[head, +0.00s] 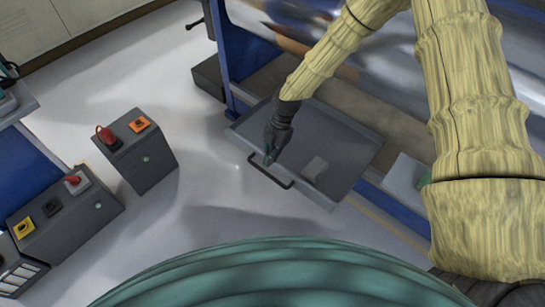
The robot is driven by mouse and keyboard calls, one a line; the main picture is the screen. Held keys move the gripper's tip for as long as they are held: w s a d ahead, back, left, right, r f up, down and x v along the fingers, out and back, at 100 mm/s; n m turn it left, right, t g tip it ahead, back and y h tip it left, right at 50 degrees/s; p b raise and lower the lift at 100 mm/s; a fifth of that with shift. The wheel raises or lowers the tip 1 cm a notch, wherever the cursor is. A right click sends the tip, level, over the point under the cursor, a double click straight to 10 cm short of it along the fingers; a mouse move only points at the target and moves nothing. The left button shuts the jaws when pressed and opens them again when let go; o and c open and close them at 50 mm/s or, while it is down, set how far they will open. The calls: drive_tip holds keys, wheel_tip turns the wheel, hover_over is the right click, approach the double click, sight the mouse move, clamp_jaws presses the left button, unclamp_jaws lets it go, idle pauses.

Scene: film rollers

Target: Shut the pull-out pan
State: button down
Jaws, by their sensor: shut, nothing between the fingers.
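The pull-out pan (345,147) is a shallow grey tray that sticks out from under the blue-framed roller machine. A black bar handle (286,183) is on its front edge. A small pale patch or piece lies inside the pan. My gripper (269,160) is dark, points down and is shut. It is at the left end of the handle by the pan's front wall. I cannot tell whether its fingertips touch the handle or the wall.
Grey control boxes (138,158) with red and orange switches stand at the left. The machine's blue post (218,50) rises behind the pan. A light grey box (404,181) is right of the pan. The floor (200,185) in front of the pan is clear.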

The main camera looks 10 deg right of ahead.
sight(271, 175)
wheel_tip(271, 175, down, 7)
drive_tip(key=shift+s+a+f+b, duration=0.1)
drive_tip(key=shift+s+a+b, duration=0.05)
drive_tip(key=shift+b, duration=0.4)
drive_tip(key=shift+w+d, duration=0.6)
drive_tip(key=shift+d, duration=0.15)
drive_tip(key=w+d, duration=0.3)
drive_tip(key=w+d+b, duration=0.1)
drive_tip(key=w+d, duration=0.2)
drive_tip(key=d, duration=0.1)
drive_tip(key=w+d+b, duration=0.1)
drive_tip(key=w+d, duration=0.2)
drive_tip(key=d, duration=0.1)
drive_tip(key=shift+d, duration=0.25)
drive_tip(key=shift+s+a, duration=0.1)
drive_tip(key=shift+s, duration=0.05)
